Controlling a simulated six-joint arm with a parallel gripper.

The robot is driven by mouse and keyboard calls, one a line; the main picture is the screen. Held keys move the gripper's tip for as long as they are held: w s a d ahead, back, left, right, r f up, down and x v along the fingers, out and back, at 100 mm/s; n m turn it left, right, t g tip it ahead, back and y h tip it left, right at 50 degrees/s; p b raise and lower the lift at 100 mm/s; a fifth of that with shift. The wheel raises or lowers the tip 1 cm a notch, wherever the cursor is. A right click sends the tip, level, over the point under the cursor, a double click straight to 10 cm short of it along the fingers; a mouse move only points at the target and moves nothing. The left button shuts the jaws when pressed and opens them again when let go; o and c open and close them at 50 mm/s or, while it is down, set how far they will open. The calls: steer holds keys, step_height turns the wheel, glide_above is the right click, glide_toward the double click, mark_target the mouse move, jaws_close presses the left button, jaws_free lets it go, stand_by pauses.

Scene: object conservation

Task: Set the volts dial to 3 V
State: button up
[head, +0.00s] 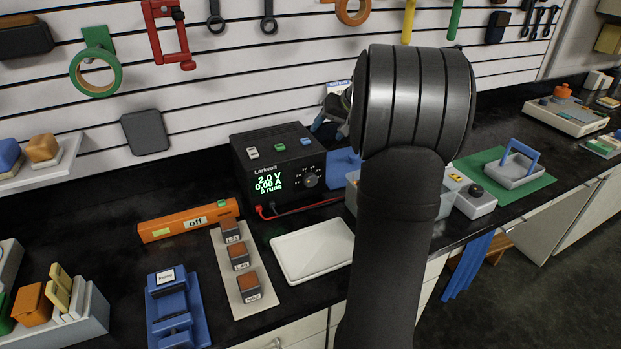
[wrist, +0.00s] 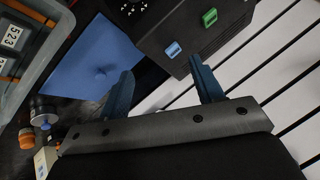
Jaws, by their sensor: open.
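The black power supply (head: 278,166) stands at the back of the bench in the head view. Its green display reads 2.0 V, 0.00 A and a third line that looks like "5 runs". The volts dial (head: 311,180) is a dark round knob on the right of its front face, with marks around it. In the wrist view the power supply (wrist: 185,30) is at the top, with a blue and a green switch on it. My gripper (wrist: 165,88) has two blue fingers spread apart with nothing between them. In the head view my arm hides most of the gripper.
A blue sheet (wrist: 92,68) and a grey bin (wrist: 30,45) show in the wrist view.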

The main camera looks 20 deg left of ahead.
mark_target(313, 180)
steer(key=s+d+n+g, duration=0.3)
steer(key=s+d, duration=0.1)
steer(key=d, duration=0.2)
steer(key=x, duration=1.7)
steer(key=shift+w+d+f, duration=0.15)
steer(key=shift+w+f, duration=0.15)
steer(key=shift+w, duration=0.1)
